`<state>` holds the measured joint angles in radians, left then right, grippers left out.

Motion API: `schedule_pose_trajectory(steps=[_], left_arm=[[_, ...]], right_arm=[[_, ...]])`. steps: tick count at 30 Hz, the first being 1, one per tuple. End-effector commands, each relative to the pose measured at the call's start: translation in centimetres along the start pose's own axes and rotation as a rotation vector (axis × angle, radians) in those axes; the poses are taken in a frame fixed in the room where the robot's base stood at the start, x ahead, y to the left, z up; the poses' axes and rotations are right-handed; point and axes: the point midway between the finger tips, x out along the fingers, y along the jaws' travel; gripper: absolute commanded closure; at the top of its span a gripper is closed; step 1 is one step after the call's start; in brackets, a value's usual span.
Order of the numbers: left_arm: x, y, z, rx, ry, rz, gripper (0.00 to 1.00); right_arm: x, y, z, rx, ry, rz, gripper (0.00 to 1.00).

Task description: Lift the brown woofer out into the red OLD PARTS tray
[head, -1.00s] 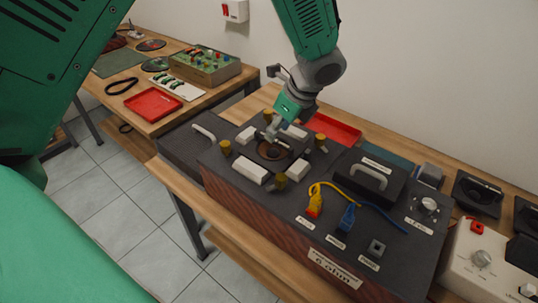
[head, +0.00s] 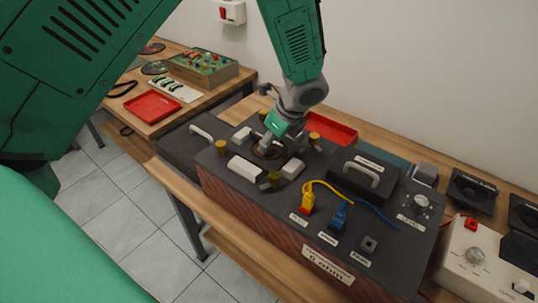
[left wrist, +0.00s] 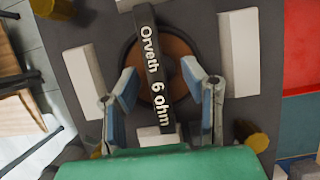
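The brown woofer (head: 259,156) is a round disc in the dark top of the speaker cabinet (head: 220,178). In the left wrist view the woofer (left wrist: 180,58) has a black bar across it lettered "Orveth 6 ohm" (left wrist: 158,65). My left gripper (left wrist: 165,92) is open, with one finger on each side of the bar and gaps between. In the head view my left gripper (head: 268,146) is low over the woofer and partly hides it. A red tray (head: 332,128) lies behind the cabinet; no label is readable on it. My right gripper is not in view.
White blocks (head: 245,168) and brass-coloured knobs (head: 222,147) surround the woofer. A black box with a handle (head: 366,174) and yellow and blue plugs (head: 340,213) stand to the right on the cabinet. Another red tray (head: 152,106) lies on the left table.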

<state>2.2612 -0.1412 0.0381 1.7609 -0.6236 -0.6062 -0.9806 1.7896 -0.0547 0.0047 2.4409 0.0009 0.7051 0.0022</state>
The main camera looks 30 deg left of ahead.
Motion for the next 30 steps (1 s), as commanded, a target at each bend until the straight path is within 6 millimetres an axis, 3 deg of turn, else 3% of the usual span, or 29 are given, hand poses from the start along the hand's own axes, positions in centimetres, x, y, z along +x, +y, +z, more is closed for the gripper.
schedule_pose_trajectory(steps=[15, 17, 18, 19, 30], left_arm=[[1.0, 0.1, 0.6, -0.003, 0.010, 0.001, 0.62], [0.8, 0.1, 0.4, -0.002, 0.008, 0.000, 0.80], [0.8, 0.1, 0.3, -0.001, 0.007, 0.000, 0.94], [0.7, 0.1, 0.3, -0.001, 0.006, 0.000, 1.00], [0.3, -0.1, -0.2, 0.000, 0.009, -0.006, 1.00]], right_arm=[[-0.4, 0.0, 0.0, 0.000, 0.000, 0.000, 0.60], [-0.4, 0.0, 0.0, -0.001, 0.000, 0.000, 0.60], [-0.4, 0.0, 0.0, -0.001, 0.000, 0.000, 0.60], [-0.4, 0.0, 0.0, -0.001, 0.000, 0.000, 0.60], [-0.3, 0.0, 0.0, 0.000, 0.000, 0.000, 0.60]])
